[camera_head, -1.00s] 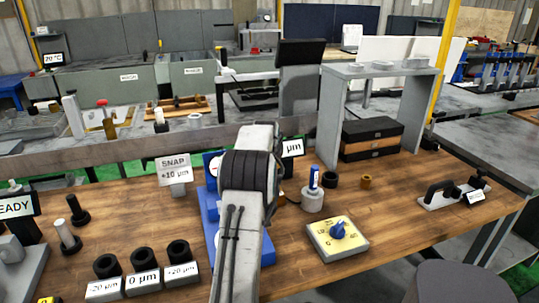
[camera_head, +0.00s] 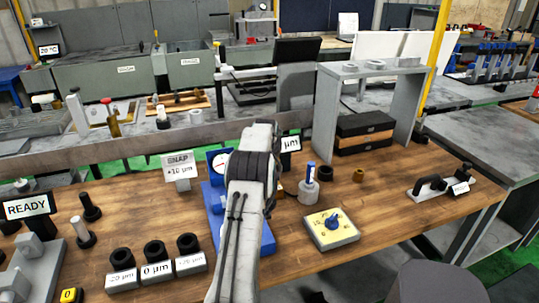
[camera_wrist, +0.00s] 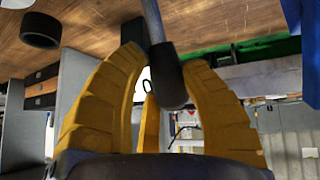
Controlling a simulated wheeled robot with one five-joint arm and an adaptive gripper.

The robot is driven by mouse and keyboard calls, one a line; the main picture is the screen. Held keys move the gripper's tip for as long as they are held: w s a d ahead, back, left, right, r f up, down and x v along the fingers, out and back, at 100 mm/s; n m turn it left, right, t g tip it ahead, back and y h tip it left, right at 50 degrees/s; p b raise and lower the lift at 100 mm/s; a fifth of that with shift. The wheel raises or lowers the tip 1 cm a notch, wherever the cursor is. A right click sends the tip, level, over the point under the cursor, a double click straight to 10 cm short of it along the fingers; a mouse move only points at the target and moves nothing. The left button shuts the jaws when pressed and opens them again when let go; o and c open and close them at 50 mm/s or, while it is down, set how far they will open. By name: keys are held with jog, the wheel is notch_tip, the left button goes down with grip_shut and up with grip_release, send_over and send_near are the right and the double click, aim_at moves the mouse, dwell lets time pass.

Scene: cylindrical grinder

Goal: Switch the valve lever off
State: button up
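I cannot pick out a valve lever for certain in either view. In the wrist view, a grey rod with a dark rounded end (camera_wrist: 170,80) reaches down between my yellow fingers; I cannot tell if it is the lever. My gripper (camera_wrist: 163,55) has its fingers spread on either side of this end, with no clear grip on it. In the camera_head view, my arm hides the gripper and part of the blue gauge stand (camera_head: 212,205) with its white dial (camera_head: 219,160).
A yellow-faced block with a blue knob (camera_head: 333,221) sits right of my arm. A grey pot with a blue-capped piece (camera_head: 309,190) stands behind it. Black rings (camera_head: 154,250) sit on labelled blocks at left. A grey frame (camera_head: 325,120) stands behind.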

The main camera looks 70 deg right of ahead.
jog(key=o, duration=0.3)
jog(key=shift+s+d+f, duration=0.1)
jog(key=shift+d+f, duration=0.05)
jog(key=shift+d, duration=0.2)
jog(key=shift+o, duration=1.2)
jog(key=shift+a, duration=0.15)
jog(key=v, duration=1.2)
